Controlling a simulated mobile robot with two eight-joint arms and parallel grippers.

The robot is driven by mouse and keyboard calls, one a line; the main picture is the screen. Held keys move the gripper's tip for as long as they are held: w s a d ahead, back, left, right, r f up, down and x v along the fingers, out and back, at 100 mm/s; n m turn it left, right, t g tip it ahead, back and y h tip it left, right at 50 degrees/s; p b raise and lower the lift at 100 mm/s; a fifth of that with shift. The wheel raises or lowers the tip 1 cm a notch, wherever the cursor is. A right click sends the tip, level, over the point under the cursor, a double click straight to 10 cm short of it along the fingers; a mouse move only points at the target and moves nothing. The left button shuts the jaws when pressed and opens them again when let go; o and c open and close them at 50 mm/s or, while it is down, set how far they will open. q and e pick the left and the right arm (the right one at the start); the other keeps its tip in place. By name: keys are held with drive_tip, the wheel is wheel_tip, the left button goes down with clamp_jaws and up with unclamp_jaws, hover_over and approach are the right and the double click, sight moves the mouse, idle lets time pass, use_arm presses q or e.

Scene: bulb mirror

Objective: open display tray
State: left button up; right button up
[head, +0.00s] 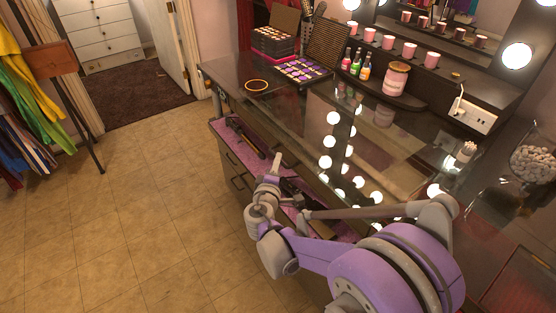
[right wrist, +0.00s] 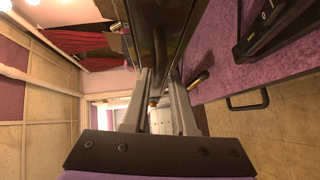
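A long pink-lined tray (head: 218,124) sticks out from under the glass top along the front of the dark dressing table. Dark tools lie in it. In the right wrist view its pink lining (right wrist: 215,60) shows at the upper right. My right gripper (head: 278,160) is at the tray's front side, just off the table's front edge. In the right wrist view its two fingers (right wrist: 155,95) stand apart. A dark edge runs past the fingertips, and a small brass-coloured end shows between the fingers. I cannot tell whether they touch anything. My left gripper is out of view.
The glass tabletop (head: 300,115) carries an open makeup palette (head: 303,70), a gold ring (head: 256,85) and a jar of white pieces (head: 534,160). Bottles and pink cups stand by the mirror. Drawers with handles (head: 238,182) lie below the tray. The tiled floor (head: 150,200) at left is clear.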

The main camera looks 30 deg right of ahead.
drive_tip(key=shift+x, duration=1.2)
clamp_jaws()
idle(0.6)
